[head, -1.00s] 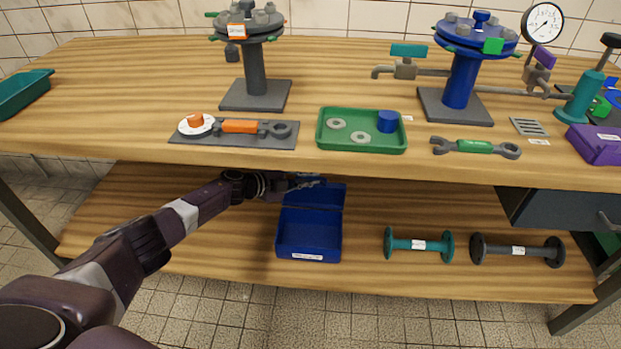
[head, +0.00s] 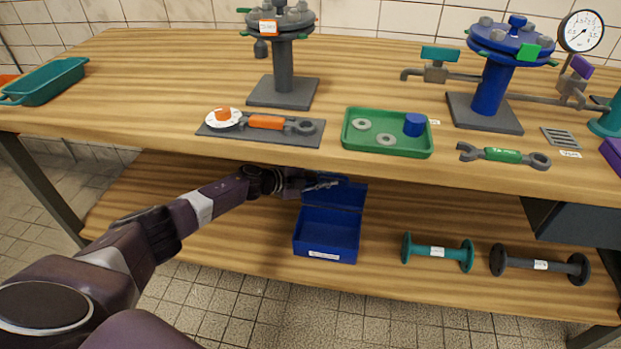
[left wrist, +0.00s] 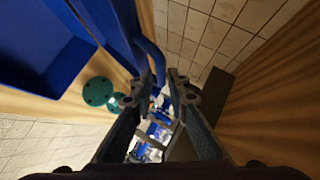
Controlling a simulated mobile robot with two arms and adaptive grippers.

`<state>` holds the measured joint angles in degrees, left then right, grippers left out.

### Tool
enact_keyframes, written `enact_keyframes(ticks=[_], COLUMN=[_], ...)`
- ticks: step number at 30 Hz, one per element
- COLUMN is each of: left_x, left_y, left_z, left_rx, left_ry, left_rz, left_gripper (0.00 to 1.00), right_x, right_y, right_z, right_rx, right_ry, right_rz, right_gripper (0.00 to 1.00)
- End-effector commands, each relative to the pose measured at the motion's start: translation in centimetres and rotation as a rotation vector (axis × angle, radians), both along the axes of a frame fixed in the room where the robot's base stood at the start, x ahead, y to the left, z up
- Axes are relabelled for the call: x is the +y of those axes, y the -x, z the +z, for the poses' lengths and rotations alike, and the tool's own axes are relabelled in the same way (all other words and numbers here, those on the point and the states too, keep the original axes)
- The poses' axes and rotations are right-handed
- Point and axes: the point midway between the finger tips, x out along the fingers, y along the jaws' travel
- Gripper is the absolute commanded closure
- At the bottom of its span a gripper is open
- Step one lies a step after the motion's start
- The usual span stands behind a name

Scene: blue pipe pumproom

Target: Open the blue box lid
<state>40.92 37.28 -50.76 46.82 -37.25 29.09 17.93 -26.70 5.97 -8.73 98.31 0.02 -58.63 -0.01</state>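The blue box (head: 328,238) sits on the lower shelf, its open tray facing up. Its lid (head: 338,194) stands raised at the back of the box, so the box is open. My left gripper (head: 328,184) is at the lid's upper edge, partly in the shade under the tabletop. In the left wrist view, the lid (left wrist: 105,25) and its curved handle (left wrist: 150,52) are at the upper left. The left gripper's fingers (left wrist: 166,88) have a see-through gap between them, with the handle's end beside the left fingertip; contact is unclear. My right gripper is not in view.
A teal spool (head: 437,252) and a dark spool (head: 540,264) lie on the lower shelf, right of the box. The tabletop (head: 190,75) overhangs the arm and box, with a green tray (head: 388,147) above. The shelf left of the box is clear.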

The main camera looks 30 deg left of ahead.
Motion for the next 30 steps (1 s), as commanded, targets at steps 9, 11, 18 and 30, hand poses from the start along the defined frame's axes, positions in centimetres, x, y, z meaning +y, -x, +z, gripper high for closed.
enact_keyframes(ticks=[9, 11, 18, 30], left_x=[2.6, 3.2, 4.9, 5.4], left_y=[4.0, 4.9, 7.6, 8.4], left_z=[1.7, 2.2, 3.5, 4.0], left_rx=[0.002, 0.002, 0.003, 0.0], left_ry=[-0.003, -0.003, 0.001, 0.001], left_rz=[-0.002, 0.0, 0.0, 0.0], left_gripper=[0.85, 0.85, 0.85, 0.85], right_x=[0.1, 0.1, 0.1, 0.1], right_y=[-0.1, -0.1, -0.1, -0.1], right_z=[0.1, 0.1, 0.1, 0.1], right_rx=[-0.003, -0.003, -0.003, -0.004], right_ry=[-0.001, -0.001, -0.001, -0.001], right_rz=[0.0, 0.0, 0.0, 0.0], right_gripper=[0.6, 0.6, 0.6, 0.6])
